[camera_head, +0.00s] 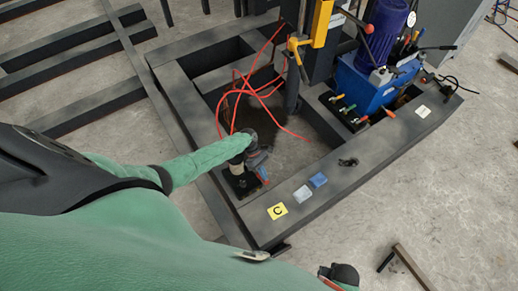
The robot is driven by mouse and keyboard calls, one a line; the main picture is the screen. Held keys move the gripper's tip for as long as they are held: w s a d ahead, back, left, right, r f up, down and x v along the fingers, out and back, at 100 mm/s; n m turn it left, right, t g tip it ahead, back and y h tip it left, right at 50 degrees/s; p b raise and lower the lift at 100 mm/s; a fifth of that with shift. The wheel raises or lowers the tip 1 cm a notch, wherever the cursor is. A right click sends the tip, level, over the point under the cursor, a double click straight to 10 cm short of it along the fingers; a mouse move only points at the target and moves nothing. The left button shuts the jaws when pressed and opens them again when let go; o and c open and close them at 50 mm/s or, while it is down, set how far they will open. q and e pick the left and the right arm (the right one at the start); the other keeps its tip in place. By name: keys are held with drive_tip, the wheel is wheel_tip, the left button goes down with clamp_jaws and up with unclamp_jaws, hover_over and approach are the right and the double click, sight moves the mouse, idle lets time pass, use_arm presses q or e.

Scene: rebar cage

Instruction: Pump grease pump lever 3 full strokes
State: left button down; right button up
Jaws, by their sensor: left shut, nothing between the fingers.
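My left arm reaches in from the left. My left gripper (259,158) is shut and empty at the inner left corner of the dark steel frame (330,190). Just below it, a small pale cylinder on a black base (241,182) stands on the frame; it may be the grease pump, but my wrist and gripper hide much of it. I cannot make out the lever clearly or tell whether the gripper touches it. My right gripper is not in view; only a green and black part of mine shows at the bottom edge.
A blue hydraulic unit (368,83) with several small coloured levers stands on the frame's right. Red hoses (238,92) loop over the opening. Floor at right is mostly clear.

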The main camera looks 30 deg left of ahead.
use_arm(q)
drive_tip(key=shift+s+d+f, duration=0.2)
drive_tip(key=shift+d+f, duration=0.1)
drive_tip(key=shift+f, duration=0.35)
drive_tip(key=shift+s+d+f, duration=0.15)
drive_tip(key=shift+d+f, duration=0.15)
drive_tip(key=shift+f, duration=0.2)
drive_tip(key=shift+s+d+f+b, duration=0.2)
drive_tip(key=shift+d+f+b, duration=0.15)
drive_tip(key=shift+f, duration=0.25)
drive_tip(key=shift+f, duration=0.1)
drive_tip(key=shift+s+d+f, duration=0.15)
drive_tip(key=shift+f, duration=0.4)
drive_tip(key=shift+b, duration=0.3)
